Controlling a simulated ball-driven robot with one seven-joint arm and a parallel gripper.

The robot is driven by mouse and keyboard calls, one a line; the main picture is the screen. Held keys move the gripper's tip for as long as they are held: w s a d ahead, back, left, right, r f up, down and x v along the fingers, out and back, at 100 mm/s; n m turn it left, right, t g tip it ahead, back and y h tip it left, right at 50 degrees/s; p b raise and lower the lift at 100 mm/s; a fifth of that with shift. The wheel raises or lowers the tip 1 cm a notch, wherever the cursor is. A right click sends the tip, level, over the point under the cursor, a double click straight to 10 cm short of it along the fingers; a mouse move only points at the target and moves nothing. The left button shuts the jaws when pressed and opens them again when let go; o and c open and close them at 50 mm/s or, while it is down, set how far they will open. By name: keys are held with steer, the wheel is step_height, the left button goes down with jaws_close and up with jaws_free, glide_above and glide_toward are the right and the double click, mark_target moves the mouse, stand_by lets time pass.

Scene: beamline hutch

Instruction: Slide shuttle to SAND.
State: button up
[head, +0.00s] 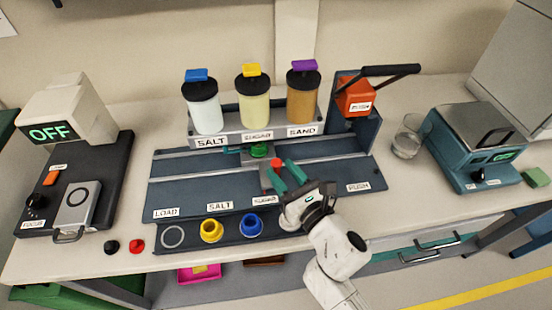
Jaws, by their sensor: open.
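The shuttle (278,163), a small grey carriage with a red knob, sits on the dark blue rail bed (330,157) near the middle, roughly below the SUGAR hopper. A green cup (259,150) is just behind it under that hopper. My gripper (281,176) is open, its teal fingers at the shuttle's knob; I cannot tell whether they touch it. The SAND hopper (302,95), an amber jar with a purple top, stands to the right of the SUGAR hopper (254,100) and SALT hopper (205,106). My gripper and arm hide part of the front label strip.
A red PUSH press (356,97) with a black lever stands right of the hoppers. A glass beaker (407,139) and a teal device (474,150) are farther right. An OFF-display machine (68,118) stands left.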

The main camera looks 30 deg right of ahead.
mark_target(279, 167)
steer(key=shift+w+a, duration=0.15)
steer(key=shift+w, duration=1.55)
steer(key=shift+c, duration=0.3)
jaws_close()
